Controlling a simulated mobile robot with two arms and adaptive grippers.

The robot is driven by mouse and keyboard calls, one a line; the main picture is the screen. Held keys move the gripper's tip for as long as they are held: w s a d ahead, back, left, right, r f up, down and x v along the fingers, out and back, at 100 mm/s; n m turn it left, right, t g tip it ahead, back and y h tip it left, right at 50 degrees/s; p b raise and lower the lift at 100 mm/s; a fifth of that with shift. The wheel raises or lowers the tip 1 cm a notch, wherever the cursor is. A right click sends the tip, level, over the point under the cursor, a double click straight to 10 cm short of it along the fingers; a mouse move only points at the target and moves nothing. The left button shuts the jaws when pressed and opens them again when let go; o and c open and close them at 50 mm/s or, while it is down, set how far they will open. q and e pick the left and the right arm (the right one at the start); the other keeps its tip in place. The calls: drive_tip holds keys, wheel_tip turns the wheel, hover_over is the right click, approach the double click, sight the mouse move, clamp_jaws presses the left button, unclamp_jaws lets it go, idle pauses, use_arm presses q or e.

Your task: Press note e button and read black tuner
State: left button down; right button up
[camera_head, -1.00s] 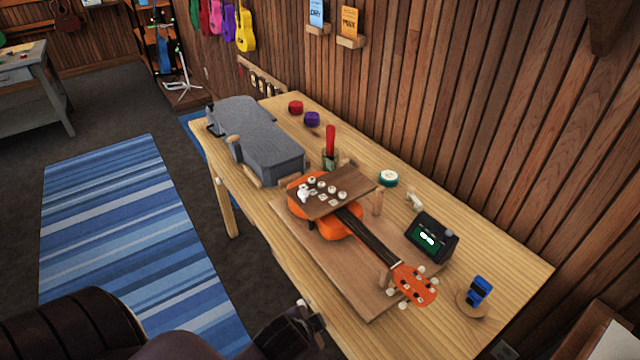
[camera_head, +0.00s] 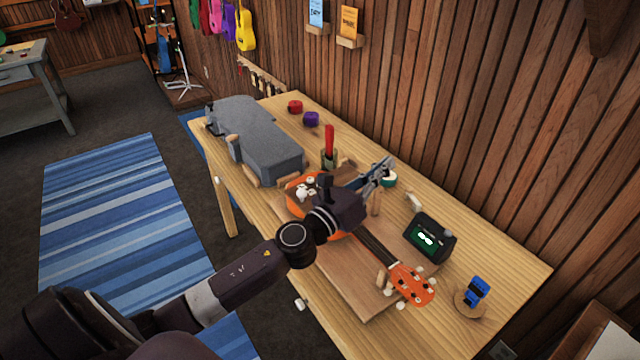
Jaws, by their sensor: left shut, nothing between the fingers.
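An orange ukulele (camera_head: 411,284) lies on a wooden board on the table. A small wooden panel with white buttons (camera_head: 303,189) stands over its body; my left arm hides most of the panel and buttons. The black tuner (camera_head: 429,237) stands right of the ukulele's neck, its green screen lit with white marks too small to read. My left gripper (camera_head: 384,168) is shut and empty, held over the far side of the panel, its fingers pointing up and right toward the wall. I cannot tell whether it touches anything. My right gripper is not in view.
A grey case (camera_head: 254,139) lies at the table's far left end. A blue clip tuner (camera_head: 476,291) sits on a round stand at right. The right table end is mostly clear.

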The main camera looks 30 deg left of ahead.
use_arm(q)
drive_tip(key=w+a+f+m+g+h, duration=0.1)
drive_tip(key=w+a+f+m+g, duration=0.2)
drive_tip(key=m, duration=1)
drive_tip(key=w+a+m+g+h, duration=0.25)
drive_tip(key=m+g, duration=0.25)
drive_tip(key=m, duration=0.8)
drive_tip(key=a+m+g+y, duration=0.1)
drive_tip(key=a+m+y, duration=0.1)
drive_tip(key=a, duration=0.5)
drive_tip(key=s+a+f+m+g+y, duration=0.1)
drive_tip(key=a+m+y, duration=0.1)
drive_tip(key=a+y, duration=0.2)
drive_tip(key=a, duration=0.3)
drive_tip(key=shift+s+a+f+m+g, duration=0.2)
drive_tip(key=shift+a+f+m+g, duration=0.05)
drive_tip(key=shift+a+m+g, duration=0.05)
